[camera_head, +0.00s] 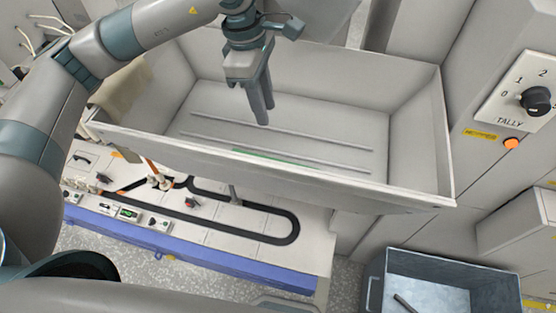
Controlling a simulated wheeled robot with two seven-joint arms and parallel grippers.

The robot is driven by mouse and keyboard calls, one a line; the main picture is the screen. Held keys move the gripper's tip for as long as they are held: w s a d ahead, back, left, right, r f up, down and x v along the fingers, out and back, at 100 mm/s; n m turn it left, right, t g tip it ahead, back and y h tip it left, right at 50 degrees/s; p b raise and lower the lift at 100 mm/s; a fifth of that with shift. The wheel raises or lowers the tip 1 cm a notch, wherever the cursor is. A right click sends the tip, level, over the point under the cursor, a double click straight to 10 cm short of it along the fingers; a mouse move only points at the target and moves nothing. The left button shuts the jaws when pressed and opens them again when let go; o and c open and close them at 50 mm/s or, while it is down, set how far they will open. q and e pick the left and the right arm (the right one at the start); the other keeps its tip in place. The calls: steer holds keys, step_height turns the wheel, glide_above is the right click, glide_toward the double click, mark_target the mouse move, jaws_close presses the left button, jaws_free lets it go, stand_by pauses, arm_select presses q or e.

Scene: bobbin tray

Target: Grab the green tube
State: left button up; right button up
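A thin green strip (250,154), which looks like the green tube, lies in the large pale tray (418,100), close to the inner side of its front wall. The wall's rim hides part of it. My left gripper (265,112) points down over the tray, above and slightly right of the green strip in the picture, with a gap between. Its two fingers partly overlap from this angle, so their opening is unclear. I see nothing held between them. My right gripper is not in view.
The tray has high walls and thin raised ridges on its floor. Below it is a bench with a dark looped track (285,232). A blue-grey bin (375,290) holding a dark rod stands at bottom right. A panel with a black knob (535,100) is at right.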

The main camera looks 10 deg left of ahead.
mark_target(274, 159)
arm_select(q)
steer(key=shift+w+f, duration=0.2)
steer(key=shift+f, duration=0.1)
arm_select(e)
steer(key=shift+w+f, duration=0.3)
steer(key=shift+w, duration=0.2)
arm_select(q)
steer(key=shift+s, duration=0.1)
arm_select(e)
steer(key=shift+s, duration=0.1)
